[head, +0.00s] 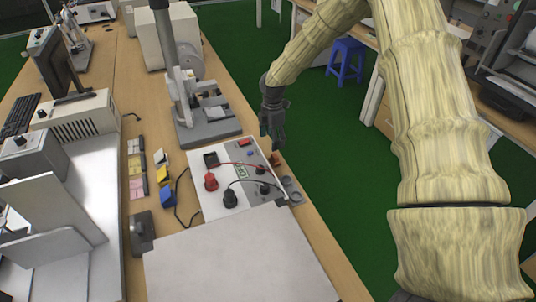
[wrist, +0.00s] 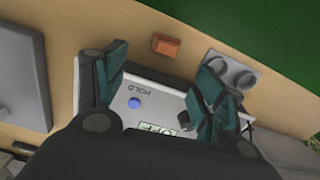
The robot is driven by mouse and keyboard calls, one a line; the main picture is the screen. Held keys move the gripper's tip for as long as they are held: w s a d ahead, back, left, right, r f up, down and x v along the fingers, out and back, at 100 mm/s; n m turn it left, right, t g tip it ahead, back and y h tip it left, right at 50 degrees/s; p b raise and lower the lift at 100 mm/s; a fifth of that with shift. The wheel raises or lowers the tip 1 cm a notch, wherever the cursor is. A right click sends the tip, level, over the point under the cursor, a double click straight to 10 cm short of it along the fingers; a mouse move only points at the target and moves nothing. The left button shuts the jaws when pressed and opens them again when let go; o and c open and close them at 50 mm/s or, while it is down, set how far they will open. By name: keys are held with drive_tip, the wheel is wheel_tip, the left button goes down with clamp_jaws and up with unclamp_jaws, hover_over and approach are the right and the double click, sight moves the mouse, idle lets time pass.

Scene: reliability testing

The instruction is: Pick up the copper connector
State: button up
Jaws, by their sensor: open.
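The copper connector (wrist: 167,45) is a small orange-brown block on the wooden table in the wrist view, beyond the edge of the white instrument. In the head view it shows as a small brown patch (head: 276,159) near the table's right edge. My gripper (head: 273,138) is above the table, just beyond the connector in the head view. In the wrist view my gripper (wrist: 163,82) is open and empty, with its two fingers apart over the instrument's edge. The connector lies ahead of the space between the fingers, clear of them.
A white instrument box (head: 237,178) with red and black plugs and cables lies beside the connector. A grey two-ring part (wrist: 230,70) is to the connector's right. A grey microscope-like stand (head: 208,125) stands behind. Green floor (head: 335,150) lies beyond the table edge.

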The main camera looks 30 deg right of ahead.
sight(273, 156)
drive_tip(key=shift+s+d+f+p, duration=0.1)
drive_tip(key=shift+s+f+p, duration=0.45)
drive_tip(key=shift+s+f, duration=0.6)
drive_tip(key=shift+s+d, duration=0.1)
drive_tip(key=shift+s, duration=0.15)
drive_tip(key=w+f, duration=0.2)
drive_tip(key=f, duration=0.1)
drive_tip(key=shift+f+p, duration=0.1)
drive_tip(key=shift+p, duration=0.35)
drive_tip(key=shift+s+f+p, duration=0.3)
drive_tip(key=shift+p, duration=0.15)
drive_tip(key=f, duration=0.1)
drive_tip(key=f+p, duration=0.1)
drive_tip(key=f, duration=0.1)
drive_tip(key=shift+w+f, duration=0.25)
drive_tip(key=shift+w, duration=0.1)
drive_tip(key=shift+s+r, duration=0.1)
drive_tip(key=shift+s, duration=0.05)
drive_tip(key=shift+c, duration=0.4)
